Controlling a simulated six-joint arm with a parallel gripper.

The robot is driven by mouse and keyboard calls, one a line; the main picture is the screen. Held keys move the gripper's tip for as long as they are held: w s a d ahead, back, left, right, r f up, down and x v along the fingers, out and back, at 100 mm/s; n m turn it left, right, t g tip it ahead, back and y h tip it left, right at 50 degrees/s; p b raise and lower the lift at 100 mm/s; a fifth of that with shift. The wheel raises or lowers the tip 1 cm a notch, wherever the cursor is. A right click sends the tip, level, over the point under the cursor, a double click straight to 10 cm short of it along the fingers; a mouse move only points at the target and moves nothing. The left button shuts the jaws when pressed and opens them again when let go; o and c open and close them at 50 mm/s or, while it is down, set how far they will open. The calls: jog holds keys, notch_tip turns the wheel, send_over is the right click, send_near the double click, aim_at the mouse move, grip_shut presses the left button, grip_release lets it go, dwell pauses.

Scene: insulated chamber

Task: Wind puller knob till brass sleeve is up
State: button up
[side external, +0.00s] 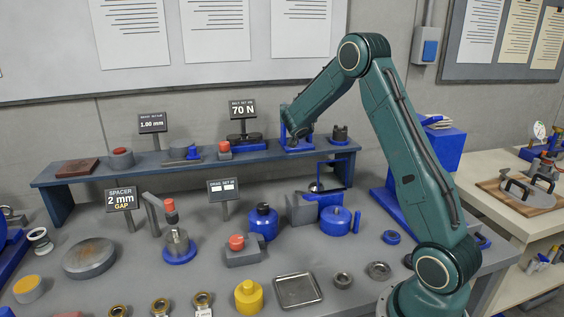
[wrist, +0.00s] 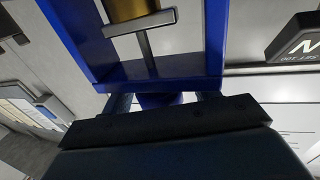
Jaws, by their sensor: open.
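The puller is a blue frame (wrist: 160,68) seen close up in the wrist view. The brass sleeve (wrist: 135,9) shows at the top edge of that view, with a steel cross-piece and stem (wrist: 142,25) below it inside the frame. A blue knob (wrist: 160,100) sits just outside the frame's near bar. My gripper (wrist: 163,103) is open, with one finger on each side of the knob; contact cannot be told. In the side view the puller (side external: 299,149) stands on the raised shelf, and my wrist hides much of it.
The shelf (side external: 100,171) also holds a "70 N" sign (side external: 242,110), a red-topped part (side external: 224,149) and a dark fixture (side external: 340,134) right of the puller. Blue pots (side external: 263,221), a metal tray (side external: 298,291) and several small parts crowd the bench below.

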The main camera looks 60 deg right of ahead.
jog(key=shift+w+d, duration=0.1)
jog(key=c, duration=1)
jog(key=shift+o, duration=0.2)
jog(key=shift+w+f+n+t+y, duration=0.1)
jog(key=shift+f+n+t+y, duration=0.1)
jog(key=shift+n+t+y, duration=0.85)
jog(key=shift+w+f+n+t+y, duration=0.1)
jog(key=shift+f+n+t+y, duration=0.05)
jog(key=shift+n+t+y, duration=0.9)
jog(key=shift+a+n+t+y, duration=0.3)
jog(key=shift+t+y, duration=0.2)
jog(key=shift+t, duration=0.1)
jog(key=o, duration=0.9)
jog(key=shift+r, duration=0.15)
jog(key=shift+o, duration=0.3)
jog(key=shift+r, duration=0.1)
